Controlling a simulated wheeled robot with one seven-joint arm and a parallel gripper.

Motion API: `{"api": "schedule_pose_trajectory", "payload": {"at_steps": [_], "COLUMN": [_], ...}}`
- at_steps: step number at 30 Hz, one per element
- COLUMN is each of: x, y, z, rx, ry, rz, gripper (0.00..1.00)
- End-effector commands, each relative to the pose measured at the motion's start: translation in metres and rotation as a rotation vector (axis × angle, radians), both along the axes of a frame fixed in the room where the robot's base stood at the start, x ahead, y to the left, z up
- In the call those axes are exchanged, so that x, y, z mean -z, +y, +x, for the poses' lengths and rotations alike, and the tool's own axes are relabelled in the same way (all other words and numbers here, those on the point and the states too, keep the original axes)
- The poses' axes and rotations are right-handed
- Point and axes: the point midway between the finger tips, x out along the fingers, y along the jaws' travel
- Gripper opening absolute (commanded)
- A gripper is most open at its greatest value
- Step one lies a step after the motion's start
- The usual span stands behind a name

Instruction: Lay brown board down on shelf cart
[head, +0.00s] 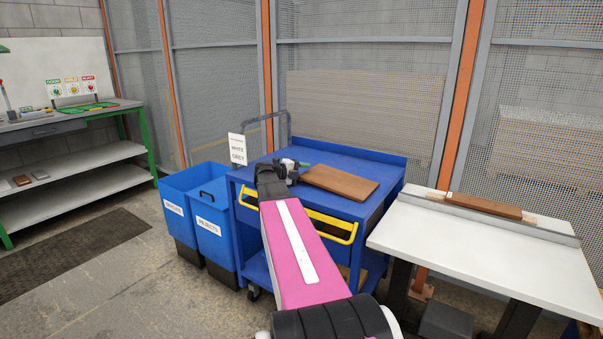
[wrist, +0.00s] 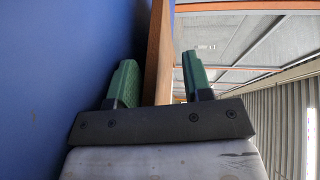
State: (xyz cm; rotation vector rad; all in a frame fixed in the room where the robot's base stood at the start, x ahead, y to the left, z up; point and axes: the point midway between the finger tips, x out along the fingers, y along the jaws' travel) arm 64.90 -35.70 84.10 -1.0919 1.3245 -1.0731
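The brown board (head: 340,182) lies flat, or nearly so, over the blue top of the shelf cart (head: 270,167); I cannot tell whether it touches all along. My gripper (head: 292,168) is at the board's left end, low over the cart top. In the wrist view my gripper (wrist: 158,85) has its two green fingers apart, one on each side of the board (wrist: 157,50), which shows edge-on between them. Gaps show between the fingers and the board. The blue cart surface (wrist: 55,65) fills the left of the wrist view.
A white table (head: 480,245) at the right holds another brown piece (head: 480,206) behind a grey rail. Two blue bins (head: 208,215) stand left of the cart. A sign (head: 237,149) and handle rise at the cart's left end. Mesh fencing stands behind.

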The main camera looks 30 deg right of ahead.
Motion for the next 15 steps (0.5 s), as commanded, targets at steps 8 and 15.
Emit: {"api": "schedule_pose_trajectory", "payload": {"at_steps": [8,15], "x": [0.012,0.008], "y": [0.005,0.010], "z": [-0.006,-0.006], "rx": [0.008,0.001], "ry": [0.019,0.014], "rz": [0.297,0.524], "gripper": [0.45,0.45]}}
